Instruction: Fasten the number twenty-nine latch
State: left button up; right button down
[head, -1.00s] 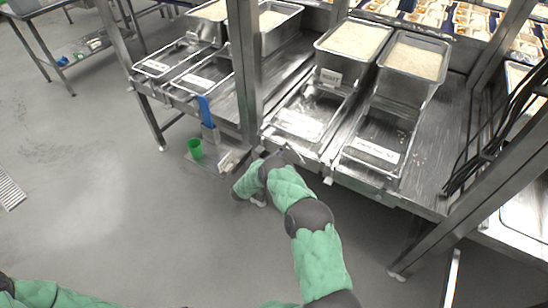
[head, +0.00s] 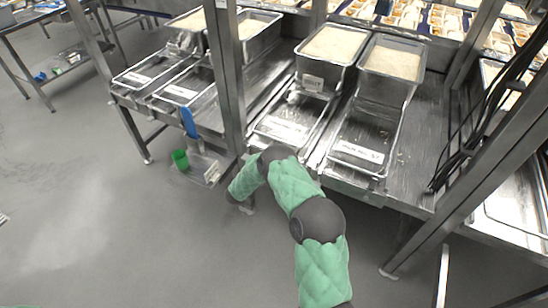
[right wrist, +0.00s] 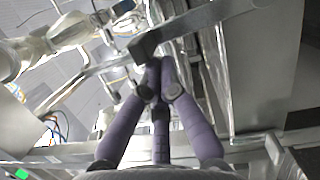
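In the right wrist view, my right gripper (right wrist: 160,75) has long purple fingers drawn together at their tips. A dark grey block on a metal bar (right wrist: 145,46) lies right at the fingertips; whether they touch or hold it I cannot tell. In the head view my green-sleeved right arm reaches to the front edge of the steel bench, and its gripper is hidden beyond the forearm. I cannot make out a latch marked twenty-nine. A chute (head: 378,125) with a white label (head: 358,152) is too small to read surely. My left gripper is out of view.
Rice-filled steel trays (head: 333,44) (head: 392,62) stand behind the chutes. A steel post (head: 226,80) rises close by. Floor in front is clear.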

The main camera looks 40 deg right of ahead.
jog(key=shift+s, duration=0.2)
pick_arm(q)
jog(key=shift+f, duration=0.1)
pick_arm(e)
jog(key=shift+w, duration=0.1)
dwell(0.3)
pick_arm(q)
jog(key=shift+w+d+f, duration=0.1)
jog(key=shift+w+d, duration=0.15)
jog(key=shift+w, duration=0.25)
pick_arm(e)
jog(key=w+a+f, duration=0.1)
jog(key=w+a, duration=0.1)
jog(key=a, duration=0.9)
jog(key=shift+a+f, duration=0.15)
jog(key=shift+f, duration=0.05)
